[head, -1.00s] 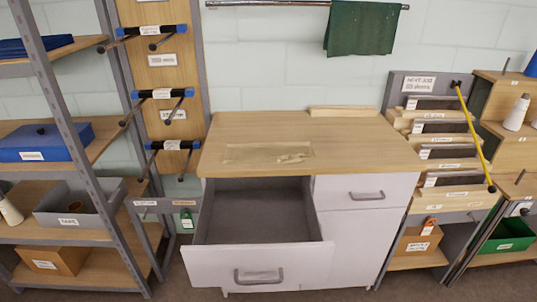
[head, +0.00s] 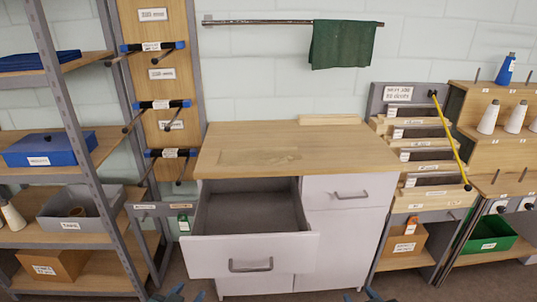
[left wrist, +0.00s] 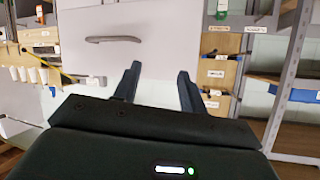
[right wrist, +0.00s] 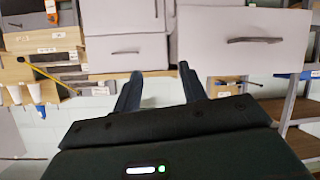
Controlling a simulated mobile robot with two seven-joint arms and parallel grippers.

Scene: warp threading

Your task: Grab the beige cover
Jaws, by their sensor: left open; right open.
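No clearly separate beige cover shows. A faint beige rectangular patch (head: 260,157) lies flat on the wooden cabinet top; I cannot tell whether it is a cover. A pale beige flat piece (head: 330,120) lies at the back edge of that top, also unclear. My left gripper (head: 187,294) and right gripper (head: 358,296) show only their tips at the bottom edge, in front of the cabinet. In the left wrist view, the left gripper (left wrist: 158,72) is open and empty. In the right wrist view, the right gripper (right wrist: 160,72) is open and empty.
The cabinet's grey drawer (head: 250,210) stands pulled out, empty, towards me. A green cloth (head: 342,44) hangs on a wall rail. Shelving with a blue box (head: 45,150) stands left. A rack with a yellow rod (head: 450,140) and white cones (head: 488,117) stand right.

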